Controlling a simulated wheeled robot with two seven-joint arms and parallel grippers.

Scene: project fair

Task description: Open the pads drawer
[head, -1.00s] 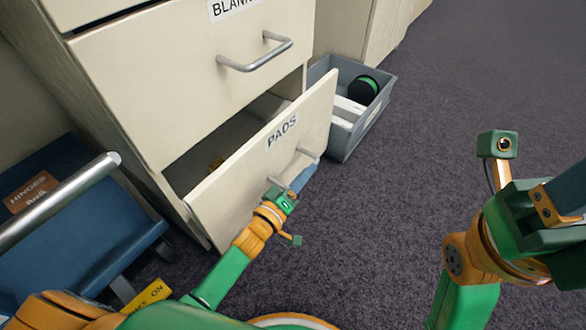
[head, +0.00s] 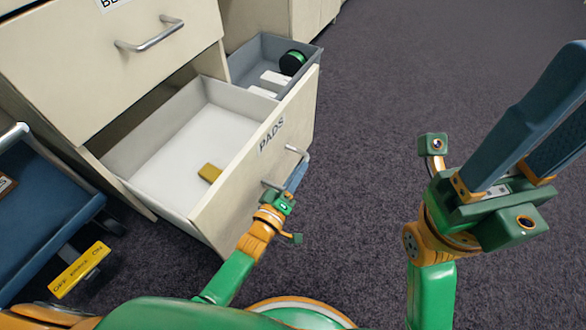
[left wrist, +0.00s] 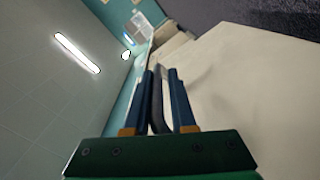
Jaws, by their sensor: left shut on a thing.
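The pads drawer (head: 212,115), cream with a "PADS" label on its front, stands well out from the cabinet in the head view. Its white inside shows, with a small yellow block (head: 209,172) lying in it. My left gripper (head: 297,181) is shut on the drawer's metal handle (head: 296,153). In the left wrist view the handle bar (left wrist: 157,100) lies between the two blue fingers. My right gripper (head: 535,125) is open and empty, raised over the floor at the right, its two blue fingers apart.
Above is a closed drawer with its own handle (head: 150,38). A grey bin (head: 270,55) with a black and green spool stands behind the open drawer. A blue cart (head: 45,215) is at the left. The carpet (head: 385,95) to the right is clear.

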